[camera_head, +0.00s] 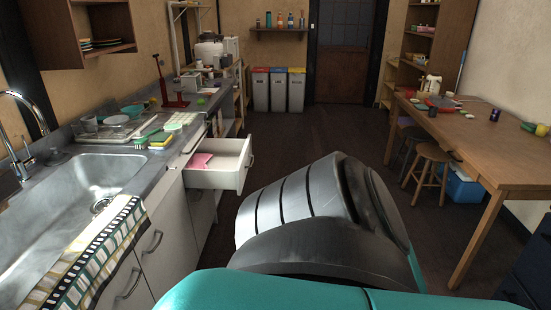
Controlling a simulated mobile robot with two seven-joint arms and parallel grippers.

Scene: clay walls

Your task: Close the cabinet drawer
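The white cabinet drawer (231,178) is pulled out from the counter cabinet (168,222) on the left. Its front panel with a small handle faces right. A pink item (201,161) lies inside the drawer. A large grey and teal part of my own body fills the lower middle of the view and stands near the drawer front; whether it touches the drawer cannot be told. Neither of my grippers shows.
A sink (75,185) with a patterned towel (92,262) is at the left. A wooden table (470,135) and stools (432,165) stand at the right. Three bins (279,90) stand at the back. The dark floor (325,130) between is clear.

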